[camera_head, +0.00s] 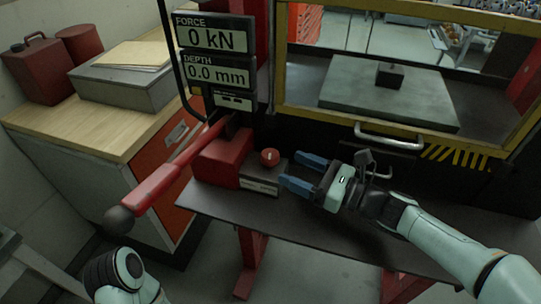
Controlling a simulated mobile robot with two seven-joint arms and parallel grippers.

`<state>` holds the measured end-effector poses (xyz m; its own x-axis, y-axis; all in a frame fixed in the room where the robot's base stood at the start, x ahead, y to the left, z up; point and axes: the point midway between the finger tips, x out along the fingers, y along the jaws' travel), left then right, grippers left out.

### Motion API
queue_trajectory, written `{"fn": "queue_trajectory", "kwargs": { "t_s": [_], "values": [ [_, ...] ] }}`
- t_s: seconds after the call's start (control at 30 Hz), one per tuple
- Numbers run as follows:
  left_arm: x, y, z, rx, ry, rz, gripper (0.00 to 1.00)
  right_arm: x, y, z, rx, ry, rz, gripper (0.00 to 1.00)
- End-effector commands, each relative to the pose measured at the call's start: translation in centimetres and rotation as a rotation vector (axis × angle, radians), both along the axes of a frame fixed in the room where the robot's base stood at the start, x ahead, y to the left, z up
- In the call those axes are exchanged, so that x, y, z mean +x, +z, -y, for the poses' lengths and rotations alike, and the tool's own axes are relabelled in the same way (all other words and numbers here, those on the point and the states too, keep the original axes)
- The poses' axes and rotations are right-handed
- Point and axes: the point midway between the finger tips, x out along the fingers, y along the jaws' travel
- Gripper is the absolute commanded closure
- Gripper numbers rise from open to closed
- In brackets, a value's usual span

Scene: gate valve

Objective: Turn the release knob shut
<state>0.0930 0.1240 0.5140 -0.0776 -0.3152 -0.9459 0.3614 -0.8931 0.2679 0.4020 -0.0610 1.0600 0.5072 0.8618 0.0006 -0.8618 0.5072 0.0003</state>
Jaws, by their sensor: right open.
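The release knob (269,157) is small, round and red with a pale mark on top. It sits on the dark end of a red pump block (222,158), on a dark shelf. My right gripper (299,172) comes in from the right with two blue fingers spread apart. It is open and empty, just right of the knob, with the fingertips pointing left toward it. I see a small gap between the fingers and the knob. Part of my left arm shows at the bottom left, but its gripper is not in view.
A red pump lever (165,182) with a black ball end slants to the lower left of the block. Display panels (215,52) read 0 kN and 0.0 mm. A yellow-framed press window (400,130) with a handle (388,136) stands behind my right gripper. A wooden-topped cabinet (100,128) is at left.

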Motion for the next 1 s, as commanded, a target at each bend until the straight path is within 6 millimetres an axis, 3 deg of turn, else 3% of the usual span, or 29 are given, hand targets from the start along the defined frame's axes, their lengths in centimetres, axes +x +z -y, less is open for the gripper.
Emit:
{"fn": "queue_trajectory", "kwargs": {
  "t_s": [0.1,0.3,0.77,0.83,0.93,1.0],
  "values": [
    [0.0,0.0,0.0,0.0,0.0,0.001,0.66,1.3,0.0,-2.3,0.001,0.003,0.0,0.32],
    [0.0,0.1,0.0,0.0,0.0,0.0,0.66,2.9,0.0,-5.0,0.001,0.002,0.001,0.32],
    [0.0,0.1,0.0,0.0,0.0,-0.001,0.66,3.7,0.0,-6.2,-0.001,-0.001,0.001,0.32],
    [0.0,0.1,0.0,0.0,0.0,-0.001,0.66,3.7,0.0,-6.2,-0.001,-0.001,0.001,0.48],
    [0.0,0.1,0.0,0.0,0.0,-0.001,0.66,3.7,0.0,-6.2,-0.001,-0.001,0.001,0.81],
    [0.0,0.1,0.0,0.0,0.0,-0.001,0.66,3.7,0.0,-6.2,-0.001,-0.001,0.001,0.82]
  ]
}}
